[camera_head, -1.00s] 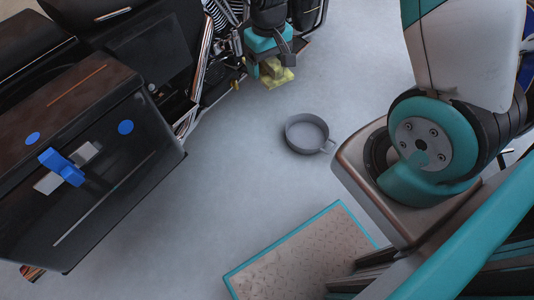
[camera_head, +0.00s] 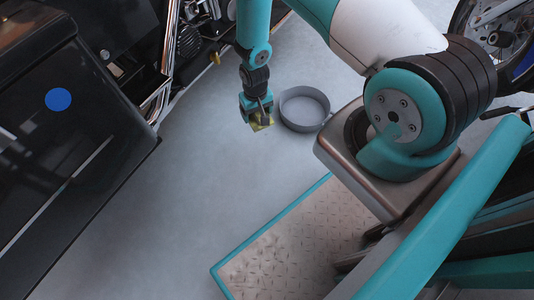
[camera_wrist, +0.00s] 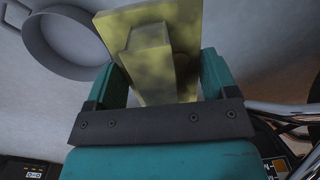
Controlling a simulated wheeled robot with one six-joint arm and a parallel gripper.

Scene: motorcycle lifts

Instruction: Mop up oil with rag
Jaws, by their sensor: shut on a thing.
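The yellow rag (camera_head: 262,122) is in my gripper (camera_head: 257,108), low beside the grey round pan (camera_head: 303,108), on the pan's left. In the wrist view the rag (camera_wrist: 155,45) is a folded yellow piece with darker smudges, between the two teal fingers of my gripper (camera_wrist: 160,82). The gripper is shut on it. The pan's rim (camera_wrist: 30,45) shows at the upper left there. I cannot tell whether the rag touches the floor. No oil patch can be made out on the visible floor; the floor under the rag is hidden.
A dark cabinet (camera_head: 60,150) with a blue disc fills the left. Motorcycle parts (camera_head: 192,40) stand at the upper left, and a wheel (camera_head: 495,25) at the upper right. A teal-edged tread plate (camera_head: 290,245) lies below. Grey floor (camera_head: 190,170) between is clear.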

